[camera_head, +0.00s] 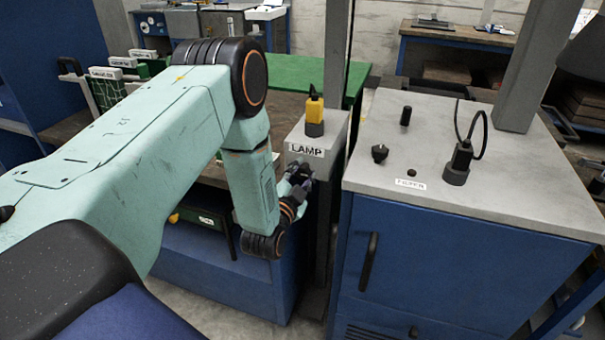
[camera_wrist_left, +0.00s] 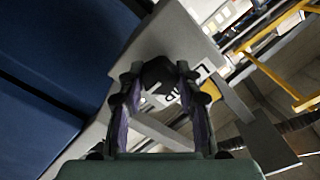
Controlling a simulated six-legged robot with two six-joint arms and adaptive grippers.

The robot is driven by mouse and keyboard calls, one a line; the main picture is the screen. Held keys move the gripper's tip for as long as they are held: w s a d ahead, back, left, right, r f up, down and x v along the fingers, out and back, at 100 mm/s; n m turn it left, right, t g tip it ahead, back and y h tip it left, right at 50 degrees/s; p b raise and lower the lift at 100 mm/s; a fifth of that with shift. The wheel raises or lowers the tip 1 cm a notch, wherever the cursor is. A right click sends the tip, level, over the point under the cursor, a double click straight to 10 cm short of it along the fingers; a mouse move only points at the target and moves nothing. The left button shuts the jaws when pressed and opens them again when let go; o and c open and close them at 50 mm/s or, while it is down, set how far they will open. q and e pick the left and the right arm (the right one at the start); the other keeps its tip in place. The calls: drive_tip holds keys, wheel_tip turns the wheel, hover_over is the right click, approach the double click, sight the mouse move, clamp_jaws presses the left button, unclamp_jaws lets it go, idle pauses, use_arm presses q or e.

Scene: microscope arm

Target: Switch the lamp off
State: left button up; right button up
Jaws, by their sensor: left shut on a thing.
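The lamp box (camera_head: 322,135) is a light grey housing with a white "LAMP" label (camera_head: 305,150) on its front. It also shows, tilted, in the left wrist view (camera_wrist_left: 185,35). My left gripper (camera_head: 300,180) is at the front of this box, just below the label. In the left wrist view its two fingers (camera_wrist_left: 158,85) are closed on a dark knob (camera_wrist_left: 158,72) on the box's face. Part of the label shows behind the fingers. The knob's setting cannot be told. My right gripper is not in view.
A yellow-and-black plug (camera_head: 315,112) stands on top of the lamp box. To the right is a blue cabinet (camera_head: 460,255) with a grey top carrying a "FILTER" label (camera_head: 410,184), a black knob (camera_head: 380,153) and a cabled plug (camera_head: 458,162). A grey post (camera_head: 336,60) rises behind the box.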

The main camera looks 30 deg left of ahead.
use_arm(q)
drive_tip(key=shift+c, duration=0.3)
drive_tip(key=n, duration=0.4)
drive_tip(key=shift+b, duration=0.35)
drive_tip(key=n+b, duration=0.1)
drive_tip(key=n, duration=0.3)
drive_tip(key=shift+a, duration=0.1)
drive_tip(key=n+b, duration=0.2)
drive_tip(key=n, duration=0.3)
drive_tip(key=n+b, duration=0.2)
drive_tip(key=n, duration=0.2)
drive_tip(key=shift+s+a+n, duration=0.1)
drive_tip(key=shift+a+n, duration=0.05)
drive_tip(key=shift+n, duration=0.25)
drive_tip(key=o, duration=1.2)
drive_tip(key=shift+s, duration=0.1)
drive_tip(key=shift+c, duration=0.2)
